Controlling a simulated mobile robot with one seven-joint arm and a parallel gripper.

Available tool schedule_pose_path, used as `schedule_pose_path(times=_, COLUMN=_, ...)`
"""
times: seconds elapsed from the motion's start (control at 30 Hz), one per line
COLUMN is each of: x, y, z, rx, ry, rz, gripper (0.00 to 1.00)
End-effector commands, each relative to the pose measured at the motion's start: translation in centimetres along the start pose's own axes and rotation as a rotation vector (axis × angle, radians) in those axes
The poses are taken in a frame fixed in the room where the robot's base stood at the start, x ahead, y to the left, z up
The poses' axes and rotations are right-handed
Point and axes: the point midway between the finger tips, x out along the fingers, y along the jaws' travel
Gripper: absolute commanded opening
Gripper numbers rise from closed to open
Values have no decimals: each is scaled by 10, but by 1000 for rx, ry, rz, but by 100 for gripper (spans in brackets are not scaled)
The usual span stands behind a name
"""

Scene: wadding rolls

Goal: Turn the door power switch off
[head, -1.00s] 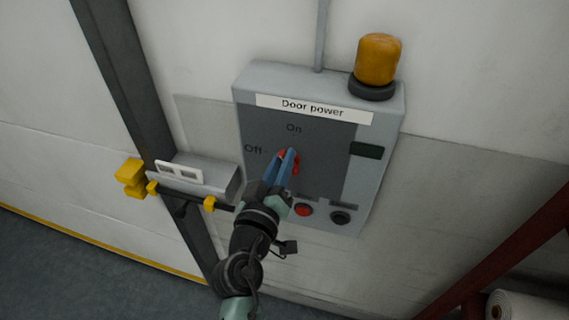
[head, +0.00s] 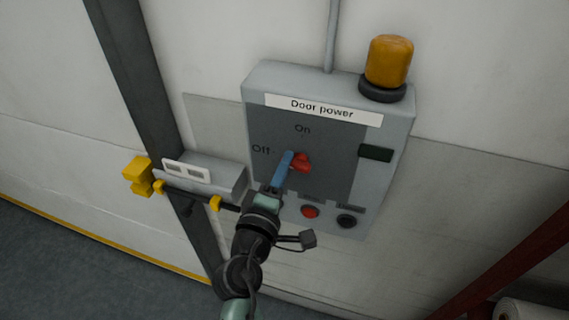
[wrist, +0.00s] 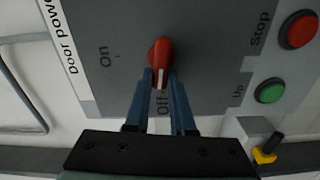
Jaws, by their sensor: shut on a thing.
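The door power box (head: 400,130) is a grey wall panel with a "Door power" label, an "On" mark at the top and an "Off" mark at the left. Its red rotary knob (head: 302,163) shows just right of my gripper (head: 288,157). In the wrist view, my gripper's blue fingers (wrist: 161,76) are shut on the red knob (wrist: 160,50), one on each side. The knob's white line points toward the "Off" mark (wrist: 162,104). The fingers partly hide the knob in the head view.
A red Stop button (wrist: 298,30) and a green Up button (wrist: 270,91) sit near the knob. An amber lamp (head: 389,62) stands on the box. A latch with yellow parts (head: 138,174) is left of my arm. A white roll (head: 535,311) lies at lower right.

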Motion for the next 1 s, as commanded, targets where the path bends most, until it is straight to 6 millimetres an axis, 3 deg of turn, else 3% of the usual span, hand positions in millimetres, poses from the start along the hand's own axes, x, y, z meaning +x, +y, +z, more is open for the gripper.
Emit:
schedule_pose_path(times=0.03, x=0, y=-8, z=9, rx=-27, ry=-21, rz=-16, gripper=0)
schedule_pose_path(times=0.33, x=0, y=-9, z=10, rx=-125, ry=-22, rz=-15, gripper=0)
schedule_pose_path(times=0.83, x=0, y=-9, z=11, rx=-145, ry=-24, rz=-14, gripper=0)
schedule_pose_path(times=0.87, x=0, y=-9, z=11, rx=-145, ry=-24, rz=-14, gripper=24)
schedule_pose_path(times=1.0, x=1, y=-8, z=10, rx=-143, ry=-23, rz=-12, gripper=49)
